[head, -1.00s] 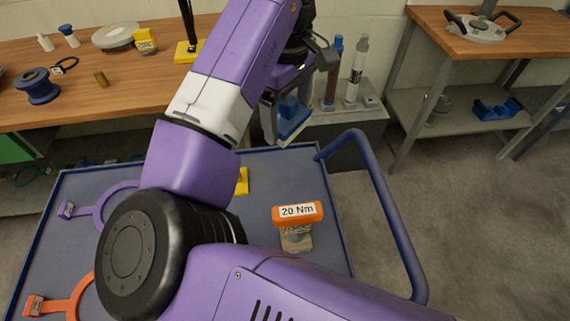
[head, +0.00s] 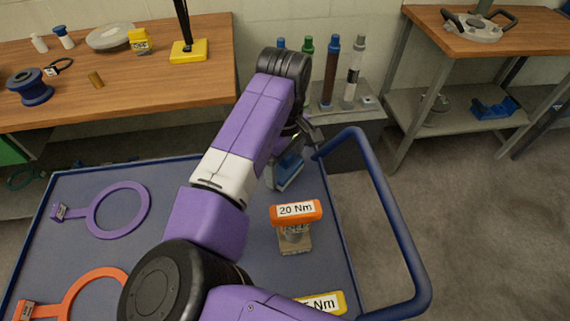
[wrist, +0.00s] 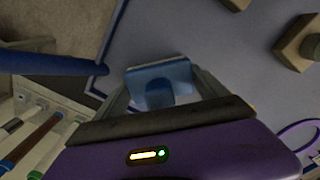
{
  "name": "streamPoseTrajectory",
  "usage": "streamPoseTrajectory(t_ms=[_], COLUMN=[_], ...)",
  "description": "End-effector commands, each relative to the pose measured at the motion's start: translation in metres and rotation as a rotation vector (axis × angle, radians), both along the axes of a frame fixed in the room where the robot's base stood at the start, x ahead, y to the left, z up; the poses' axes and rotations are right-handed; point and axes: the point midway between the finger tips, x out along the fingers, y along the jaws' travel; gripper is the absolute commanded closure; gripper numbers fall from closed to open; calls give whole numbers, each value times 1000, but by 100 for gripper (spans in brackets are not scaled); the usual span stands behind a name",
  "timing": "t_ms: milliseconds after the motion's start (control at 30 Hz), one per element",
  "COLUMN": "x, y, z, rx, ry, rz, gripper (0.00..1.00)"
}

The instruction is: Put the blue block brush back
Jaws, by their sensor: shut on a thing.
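The blue block brush (head: 288,174) is held in my gripper (head: 287,160) at the far right corner of the blue-rimmed trolley (head: 180,165). In the wrist view the brush (wrist: 160,72) shows as a blue block with a rounded blue handle, between the two fingers of my gripper (wrist: 160,92). The fingers are shut on it. Part of the brush is hidden by my wrist and fingers in the head view. I cannot tell whether its underside touches the trolley top.
An orange-capped 20 Nm block (head: 295,225) stands just nearer on the trolley. A purple ring (head: 118,210) and an orange ring (head: 95,290) lie left. The blue handle rail (head: 390,220) rises at right. A rack of tubes (head: 330,75) stands behind.

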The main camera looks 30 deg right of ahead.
Motion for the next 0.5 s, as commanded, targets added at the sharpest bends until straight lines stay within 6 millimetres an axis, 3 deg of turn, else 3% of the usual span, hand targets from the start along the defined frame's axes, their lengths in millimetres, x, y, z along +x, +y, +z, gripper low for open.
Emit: streamPoseTrajectory(t_ms=[367,400,500], x=[0,0,0], y=[0,0,0], z=[-5,-6,-5], rx=[-2,-2,-1], ry=[-1,-1,-2], rz=[0,0,0], gripper=[90,15,0])
